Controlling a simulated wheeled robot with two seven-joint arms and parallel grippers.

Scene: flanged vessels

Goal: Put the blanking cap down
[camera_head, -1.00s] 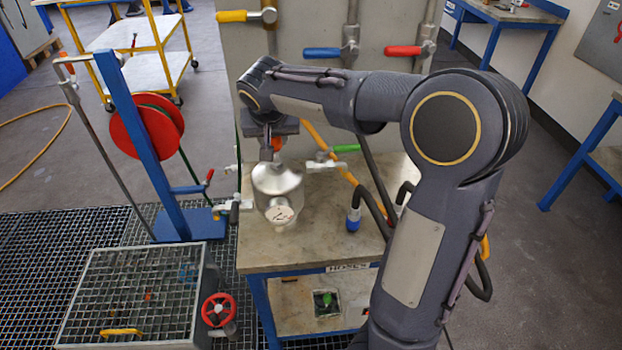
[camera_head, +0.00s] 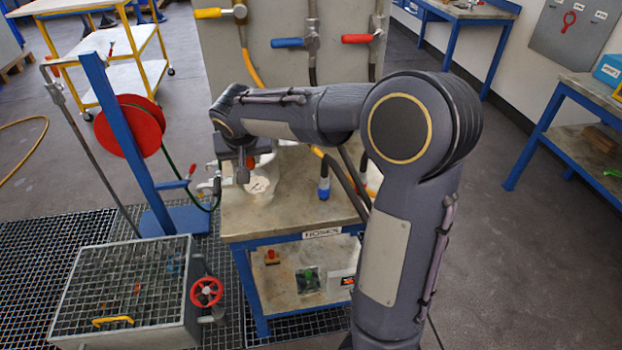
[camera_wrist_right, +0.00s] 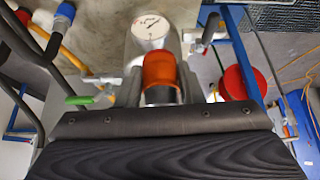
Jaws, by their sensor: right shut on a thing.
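The orange blanking cap (camera_wrist_right: 160,72) is between the fingers of my right gripper (camera_wrist_right: 160,88) in the right wrist view. In the head view, a little of the cap's orange (camera_head: 250,163) shows at my right gripper (camera_head: 246,168). The gripper is shut on it, beside the pale vessel with a round gauge (camera_head: 259,185) on the bench top (camera_head: 310,210). My arm hides much of the vessel. I cannot tell whether the cap touches anything below. My left gripper is not in view.
The bench's lower shelf holds a red cap (camera_head: 271,257) and a box with a green item (camera_head: 308,279). Dark hoses and a blue-ended one (camera_head: 324,188) crowd the bench's right. A grating-topped tank (camera_head: 125,290) with a red handwheel (camera_head: 206,291) stands at left.

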